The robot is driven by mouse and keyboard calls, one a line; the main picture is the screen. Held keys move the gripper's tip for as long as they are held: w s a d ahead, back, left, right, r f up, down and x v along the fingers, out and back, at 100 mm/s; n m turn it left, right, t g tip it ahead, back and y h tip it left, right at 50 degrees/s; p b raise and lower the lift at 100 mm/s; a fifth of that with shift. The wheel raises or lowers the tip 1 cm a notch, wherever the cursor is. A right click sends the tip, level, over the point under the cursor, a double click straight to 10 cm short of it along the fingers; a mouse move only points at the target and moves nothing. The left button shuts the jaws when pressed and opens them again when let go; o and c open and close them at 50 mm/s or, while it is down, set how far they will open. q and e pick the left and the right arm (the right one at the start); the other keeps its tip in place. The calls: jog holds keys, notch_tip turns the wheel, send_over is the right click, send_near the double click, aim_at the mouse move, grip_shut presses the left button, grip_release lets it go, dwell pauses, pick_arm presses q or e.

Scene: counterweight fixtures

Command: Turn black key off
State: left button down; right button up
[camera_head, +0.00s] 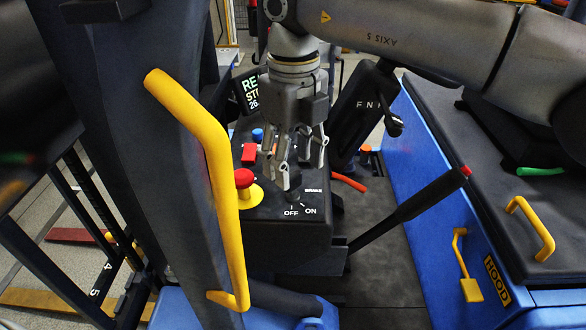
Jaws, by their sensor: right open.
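The black key (295,197) sits on the dark control panel (262,213), just above the white OFF and ON labels. It is small and partly covered by a gripper finger, so I cannot tell which label it points to. My right gripper (298,165) comes down from above over the panel. Its fingers are open, with one fingertip close to the key. I cannot tell whether it touches the key. My left gripper is not in view.
A red mushroom button (244,178) on a yellow base stands left of the key. A yellow grab bar (222,190) rises in front at left. A black lever (405,210) with a red tip slants at right.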

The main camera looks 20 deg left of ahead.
aim_at(293, 173)
notch_tip(293, 173, down, 3)
jog(key=shift+a, duration=0.15)
jog(key=shift+f, duration=0.15)
jog(key=c, duration=1)
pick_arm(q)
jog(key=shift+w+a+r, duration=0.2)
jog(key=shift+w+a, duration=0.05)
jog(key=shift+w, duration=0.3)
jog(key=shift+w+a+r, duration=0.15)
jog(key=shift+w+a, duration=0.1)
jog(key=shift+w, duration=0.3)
